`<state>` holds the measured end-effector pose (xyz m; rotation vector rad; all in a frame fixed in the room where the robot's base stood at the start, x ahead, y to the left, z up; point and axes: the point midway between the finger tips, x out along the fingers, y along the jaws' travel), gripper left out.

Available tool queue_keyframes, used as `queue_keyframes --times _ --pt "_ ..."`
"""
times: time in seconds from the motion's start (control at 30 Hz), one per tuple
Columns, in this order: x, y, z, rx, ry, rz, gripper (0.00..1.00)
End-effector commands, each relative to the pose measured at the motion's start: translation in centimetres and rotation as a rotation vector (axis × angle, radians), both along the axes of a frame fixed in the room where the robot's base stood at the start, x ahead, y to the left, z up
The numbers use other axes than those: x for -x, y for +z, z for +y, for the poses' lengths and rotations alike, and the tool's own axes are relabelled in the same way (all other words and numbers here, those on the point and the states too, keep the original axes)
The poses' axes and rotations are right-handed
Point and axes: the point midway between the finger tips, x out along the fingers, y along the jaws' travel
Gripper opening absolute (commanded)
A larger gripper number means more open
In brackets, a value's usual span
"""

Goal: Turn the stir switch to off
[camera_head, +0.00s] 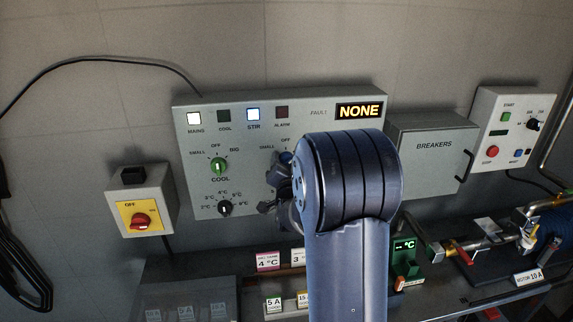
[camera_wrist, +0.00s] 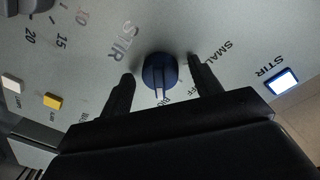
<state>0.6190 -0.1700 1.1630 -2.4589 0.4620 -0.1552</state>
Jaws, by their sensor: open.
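The stir switch is a round blue knob with a white pointer mark, in the middle of the wrist view (camera_wrist: 158,70). Its mark points down in that view, toward a partly hidden label that seems to read BIG, not at OFF to its right. In the head view only a bit of the blue knob (camera_head: 286,157) shows beside my wrist. My gripper (camera_wrist: 161,67) is open, one finger on each side of the knob, with visible gaps. In the head view my gripper (camera_head: 280,190) is at the panel, largely hidden by my wrist. The STIR lamp (camera_head: 253,114) is lit.
The grey panel (camera_head: 335,97) also carries the green COOL knob (camera_head: 218,166) and a black temperature dial (camera_head: 225,208) left of my gripper. A red rotary switch (camera_head: 141,221) is further left. The breaker box (camera_head: 435,165) is on the right. A shelf with labelled items lies below.

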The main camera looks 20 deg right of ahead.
Motion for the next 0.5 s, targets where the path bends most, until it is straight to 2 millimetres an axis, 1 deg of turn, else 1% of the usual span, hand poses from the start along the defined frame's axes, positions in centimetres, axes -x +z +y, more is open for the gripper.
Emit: queue_keyframes --times 0.13,0.17,0.5 --pt "0.01 -0.02 0.01 0.0 0.0 0.0 0.6" --pt "0.01 -0.03 0.02 0.0 0.0 0.0 0.58" --pt "0.02 -0.03 0.02 0.0 0.001 0.001 0.31"
